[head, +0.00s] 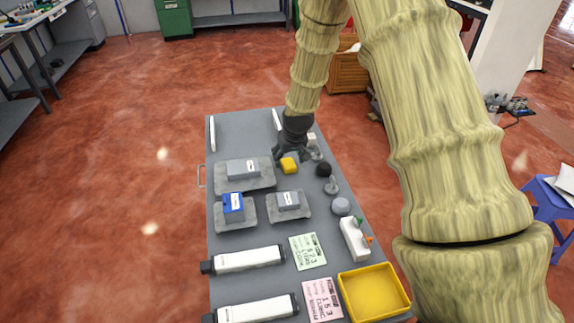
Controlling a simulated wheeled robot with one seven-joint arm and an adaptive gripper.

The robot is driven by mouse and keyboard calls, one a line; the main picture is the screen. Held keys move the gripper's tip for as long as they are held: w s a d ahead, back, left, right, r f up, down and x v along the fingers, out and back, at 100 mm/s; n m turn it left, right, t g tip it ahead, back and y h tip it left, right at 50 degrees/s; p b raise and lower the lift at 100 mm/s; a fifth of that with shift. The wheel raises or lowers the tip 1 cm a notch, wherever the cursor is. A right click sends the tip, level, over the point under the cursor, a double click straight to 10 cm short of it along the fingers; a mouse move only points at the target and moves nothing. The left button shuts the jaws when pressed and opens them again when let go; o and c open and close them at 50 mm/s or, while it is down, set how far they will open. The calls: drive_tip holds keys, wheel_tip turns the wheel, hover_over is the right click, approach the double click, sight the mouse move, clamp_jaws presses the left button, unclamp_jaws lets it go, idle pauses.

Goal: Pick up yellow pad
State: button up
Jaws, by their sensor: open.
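The yellow pad (289,165) is a small yellow block lying on the grey table (234,134), right of the long grey plate with a block on it. My gripper (283,155) is dark grey and comes down from above at the pad's far side. Its fingers are open, close to the pad. The picture is too small to tell whether a finger touches the pad. My bamboo-textured arm crosses the right side of the view.
Grey plates with blocks (243,175) stand left. A black knob (323,170), a grey dome (341,206) and a white piece with coloured tips (354,240) stand right. White cylinders (248,259), note cards (307,251) and a yellow tray (398,275) lie nearer.

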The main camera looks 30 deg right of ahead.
sight(288, 163)
drive_tip(key=shift+s+d+r+p, duration=0.15)
drive_tip(key=shift+s+p, duration=0.25)
drive_tip(key=shift+p, duration=0.05)
drive_tip(key=x, duration=0.2)
drive_tip(key=p+x, duration=0.1)
drive_tip(key=x, duration=0.1)
drive_tip(key=shift+w+d+r, duration=0.1)
drive_tip(key=shift+w+r, duration=0.05)
drive_tip(key=shift+w, duration=0.15)
drive_tip(key=shift+f+p, duration=0.25)
drive_tip(key=shift+p, duration=0.2)
drive_tip(key=shift+w+f, duration=0.1)
drive_tip(key=shift+f, duration=0.2)
drive_tip(key=shift+r, duration=0.1)
drive_tip(key=c, duration=0.9)
